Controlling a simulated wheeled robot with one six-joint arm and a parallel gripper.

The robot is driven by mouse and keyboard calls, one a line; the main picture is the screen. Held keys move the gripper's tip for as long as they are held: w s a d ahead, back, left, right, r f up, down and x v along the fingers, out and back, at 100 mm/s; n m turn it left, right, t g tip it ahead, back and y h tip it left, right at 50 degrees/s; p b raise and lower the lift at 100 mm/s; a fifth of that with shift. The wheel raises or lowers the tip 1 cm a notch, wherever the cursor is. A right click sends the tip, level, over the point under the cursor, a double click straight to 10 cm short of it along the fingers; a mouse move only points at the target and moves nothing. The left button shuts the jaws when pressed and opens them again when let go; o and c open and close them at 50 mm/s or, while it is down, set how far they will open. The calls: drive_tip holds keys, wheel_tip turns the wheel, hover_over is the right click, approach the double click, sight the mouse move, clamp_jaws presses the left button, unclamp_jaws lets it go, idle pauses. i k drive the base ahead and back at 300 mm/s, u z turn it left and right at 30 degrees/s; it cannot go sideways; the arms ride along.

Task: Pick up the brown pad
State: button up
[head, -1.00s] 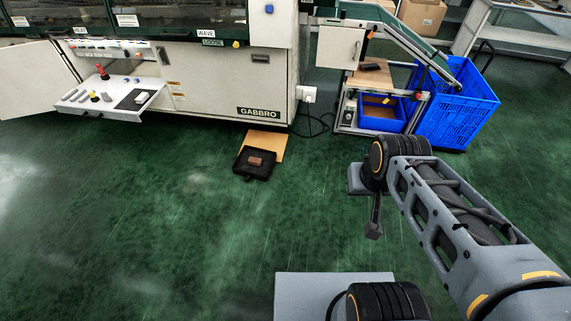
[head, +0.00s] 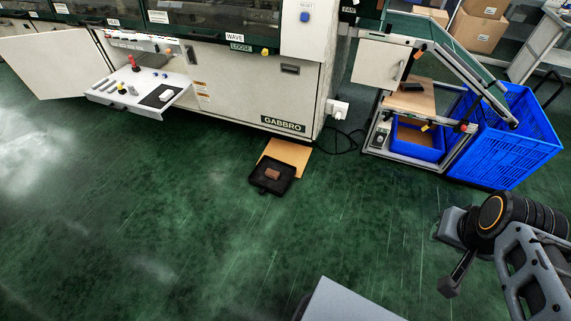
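The brown pad (head: 272,174) is a small brown block. It lies in a shallow black tray (head: 258,187) on the green floor, in front of the machine. My gripper (head: 449,287) is at the lower right of the head view, at the end of my folded grey arm. It is small and dark here and points downward. It is well to the right of the pad and apart from it. Whether its fingers are open or shut does not show.
A tan sheet (head: 289,152) lies on the floor partly under the tray. The white Gabbro machine (head: 235,95) stands behind, with a pulled-out control drawer (head: 120,95). A cart (head: 408,98) and a large blue crate (head: 505,150) stand at the right. The floor at left front is clear.

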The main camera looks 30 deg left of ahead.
sight(274, 175)
drive_tip(key=u, duration=0.1)
drive_tip(key=i, duration=1.8)
drive_tip(key=u, duration=1.15)
drive_tip(key=i, duration=0.9)
drive_tip(key=u, duration=1.4)
drive_tip(key=i, duration=0.45)
drive_tip(key=u, duration=0.4)
